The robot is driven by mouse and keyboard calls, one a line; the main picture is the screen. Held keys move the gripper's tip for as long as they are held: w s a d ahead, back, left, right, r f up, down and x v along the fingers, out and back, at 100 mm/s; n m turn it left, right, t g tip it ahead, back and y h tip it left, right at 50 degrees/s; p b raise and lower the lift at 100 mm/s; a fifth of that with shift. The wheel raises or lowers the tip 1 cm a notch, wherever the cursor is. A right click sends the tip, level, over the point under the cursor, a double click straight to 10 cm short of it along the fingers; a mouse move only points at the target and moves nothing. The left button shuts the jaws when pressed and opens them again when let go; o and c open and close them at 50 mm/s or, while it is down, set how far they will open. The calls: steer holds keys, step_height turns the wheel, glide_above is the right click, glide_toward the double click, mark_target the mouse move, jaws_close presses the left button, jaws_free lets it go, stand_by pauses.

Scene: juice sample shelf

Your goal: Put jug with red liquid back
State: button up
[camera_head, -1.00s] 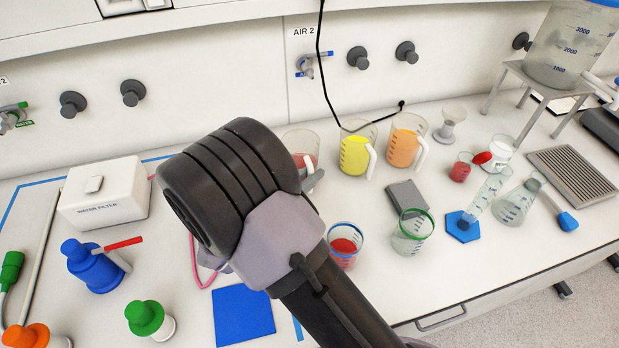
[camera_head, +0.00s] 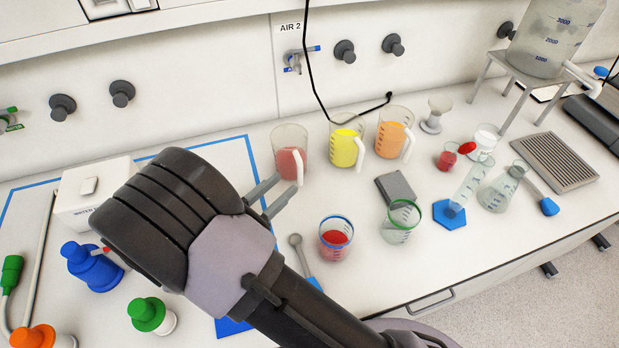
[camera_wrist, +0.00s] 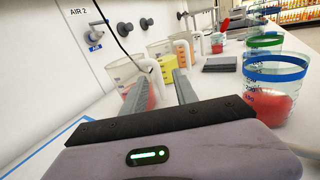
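The jug with red liquid (camera_head: 288,155) stands upright on the bench, at the left end of a row with the yellow jug (camera_head: 345,147) and the orange jug (camera_head: 393,137). Its white handle faces my gripper. My gripper (camera_head: 285,183) is open and empty, its two fingers spread just in front of the handle. In the wrist view, the jug with red liquid (camera_wrist: 127,76) is partly hidden by the left finger, and its handle shows between the fingertips (camera_wrist: 158,88). The fingers look apart from the handle.
A blue-rimmed beaker of red liquid (camera_head: 335,240) and a green-rimmed beaker (camera_head: 401,222) stand nearer the front edge. A grey block (camera_head: 395,188) lies behind them. A blue tape outline (camera_head: 252,160) runs left of the jug. A black cable (camera_head: 312,75) hangs behind the row.

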steer(key=s+d+r+m+g, duration=0.3)
steer(key=d+m+g, duration=0.25)
steer(key=d, duration=0.25)
steer(key=s+d+r+m+g, duration=0.2)
steer(key=d+r+m+g, duration=0.1)
steer(key=d+m+g, duration=0.4)
steer(key=s+d+r+m+g+y, duration=0.1)
steer(key=s+d+r+m+y, duration=0.1)
steer(key=s+d+m+y, duration=0.55)
steer(key=s+a+r+m+t+y, duration=0.4)
steer(key=a+r+m+t+y, duration=0.2)
steer(key=m, duration=0.5)
steer(key=shift+s+a+r+m, duration=0.25)
steer(key=shift+a+r+m, duration=0.1)
steer(key=shift+a, duration=0.1)
